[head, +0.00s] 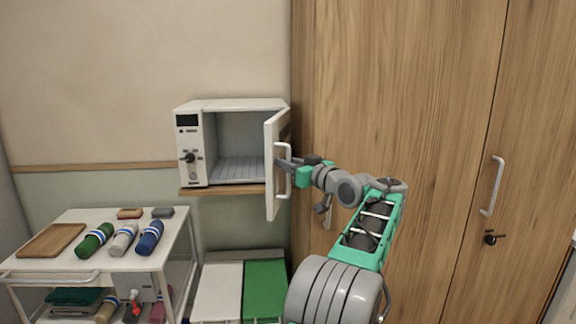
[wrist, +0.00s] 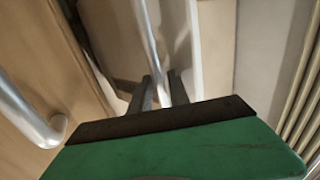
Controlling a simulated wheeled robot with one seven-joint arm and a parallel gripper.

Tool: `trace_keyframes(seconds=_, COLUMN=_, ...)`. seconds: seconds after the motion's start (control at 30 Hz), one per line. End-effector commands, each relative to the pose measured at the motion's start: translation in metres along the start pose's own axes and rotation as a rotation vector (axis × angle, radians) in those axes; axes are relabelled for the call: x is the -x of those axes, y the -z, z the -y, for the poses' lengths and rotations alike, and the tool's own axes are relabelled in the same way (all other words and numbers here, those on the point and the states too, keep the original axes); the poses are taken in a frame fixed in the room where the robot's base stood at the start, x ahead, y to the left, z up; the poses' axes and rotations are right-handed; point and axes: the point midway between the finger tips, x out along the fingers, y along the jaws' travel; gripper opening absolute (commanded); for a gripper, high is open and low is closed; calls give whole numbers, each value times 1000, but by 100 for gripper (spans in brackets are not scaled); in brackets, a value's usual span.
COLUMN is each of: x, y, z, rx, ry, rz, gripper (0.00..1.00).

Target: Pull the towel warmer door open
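The towel warmer (head: 190,150) is a white box on a wooden wall shelf. Its door (head: 272,190) stands well open, swung out toward me on the right side, and the empty-looking inside with its ribbed floor shows. The door's pale bar handle (head: 288,183) is upright on the door's outer face. My gripper (head: 283,163) is at the handle, reaching in from the right. In the wrist view the handle bar (wrist: 148,40) runs down between the two dark fingers (wrist: 161,88), which look closed around it.
Tall wooden cupboard doors (head: 400,80) with a handle (head: 492,185) stand close behind and right of my arm. A white trolley (head: 130,262) at the left holds rolled towels (head: 95,240) and a wooden board (head: 50,240). A bin with a green lid (head: 265,290) stands below the shelf.

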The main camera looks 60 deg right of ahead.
Motion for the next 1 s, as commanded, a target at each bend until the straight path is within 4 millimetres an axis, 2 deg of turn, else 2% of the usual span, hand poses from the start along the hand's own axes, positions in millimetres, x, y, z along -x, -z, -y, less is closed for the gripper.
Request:
trace_keyframes(seconds=0.13, x=0, y=-2, z=1, rx=-2, ry=3, rz=3, gripper=34)
trace_keyframes(seconds=0.4, x=2, y=-4, z=0, rx=-4, ry=3, rz=4, gripper=34)
trace_keyframes(seconds=0.47, x=9, y=-5, z=0, rx=-4, ry=1, rz=4, gripper=34)
trace_keyframes(seconds=0.7, x=57, y=-6, z=-1, rx=-2, ry=-1, rz=4, gripper=34)
trace_keyframes(seconds=0.8, x=71, y=-4, z=0, rx=-2, ry=0, rz=4, gripper=34)
trace_keyframes(seconds=1.0, x=78, y=-3, z=1, rx=-3, ry=4, rz=4, gripper=34)
